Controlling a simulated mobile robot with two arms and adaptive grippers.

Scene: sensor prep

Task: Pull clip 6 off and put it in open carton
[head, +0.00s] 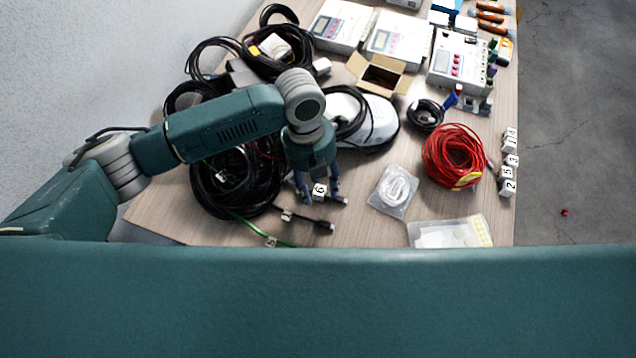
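Clip 6 (320,190) is a small white block with a black "6", near the front of the table by a black cable end. My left gripper (322,198) points down over it, with one finger on each side of the clip. The fingers look spread wider than the clip; contact is not clear. The open carton (399,83) is a small brown box with raised flaps and a dark inside, behind and to the right of the gripper. My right gripper is not in view.
Black cable coils (235,190) lie left of the gripper. A white and black device (383,122) stands between the gripper and the carton. A red cable coil (453,152), a clear bag (394,190) and numbered blocks (510,161) are on the right.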

